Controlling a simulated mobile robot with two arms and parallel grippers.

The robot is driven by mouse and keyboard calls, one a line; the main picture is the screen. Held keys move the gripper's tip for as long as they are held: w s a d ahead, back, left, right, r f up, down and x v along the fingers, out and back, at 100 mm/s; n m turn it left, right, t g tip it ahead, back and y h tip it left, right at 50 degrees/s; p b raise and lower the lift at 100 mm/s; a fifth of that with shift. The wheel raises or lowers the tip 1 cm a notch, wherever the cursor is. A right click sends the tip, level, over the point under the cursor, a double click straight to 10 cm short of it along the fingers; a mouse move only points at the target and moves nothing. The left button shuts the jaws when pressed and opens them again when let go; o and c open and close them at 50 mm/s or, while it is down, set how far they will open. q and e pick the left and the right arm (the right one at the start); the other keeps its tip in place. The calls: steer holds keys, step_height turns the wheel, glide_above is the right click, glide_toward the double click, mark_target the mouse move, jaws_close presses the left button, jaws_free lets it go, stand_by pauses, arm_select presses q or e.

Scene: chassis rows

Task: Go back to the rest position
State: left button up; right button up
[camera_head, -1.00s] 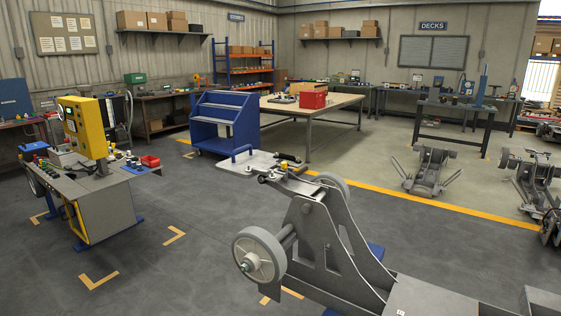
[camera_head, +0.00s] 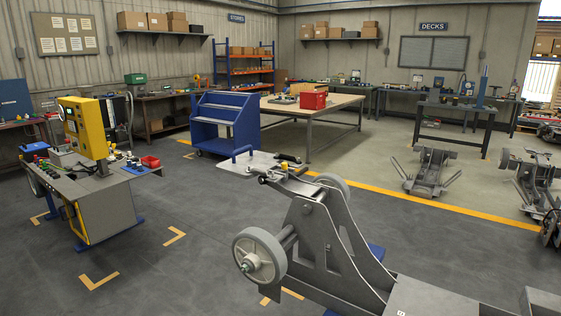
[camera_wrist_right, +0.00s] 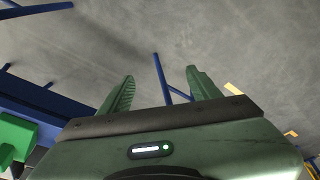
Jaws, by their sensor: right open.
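My right gripper (camera_wrist_right: 161,75) shows in the right wrist view. Its two green fingers are apart with nothing between them, over grey floor. Blue bars pass behind and beside the fingers, and I cannot tell what they belong to. Neither gripper shows in the head view. A grey chassis (camera_head: 325,235) with wheels stands in the foreground there. A flat plate with a blue handle and a black-handled clamp is at its far end.
A workstation with a yellow panel (camera_head: 83,128) stands at left. A blue cart (camera_head: 224,118) and a wooden-topped table (camera_head: 315,105) holding a red box (camera_head: 313,98) are behind. More chassis (camera_head: 428,172) stand at right. Open floor (camera_head: 185,210) lies between workstation and near chassis.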

steer(key=s+d+f+g, duration=0.1)
steer(key=s+f, duration=0.5)
steer(key=f, duration=0.6)
steer(key=s+d+f, duration=0.1)
steer(key=s+f, duration=0.4)
steer(key=f, duration=0.7)
steer(key=s+d+f+g, duration=0.1)
steer(key=s+f, duration=0.4)
steer(key=s, duration=0.4)
steer(key=shift+d, duration=0.2)
steer(key=shift+f, duration=0.1)
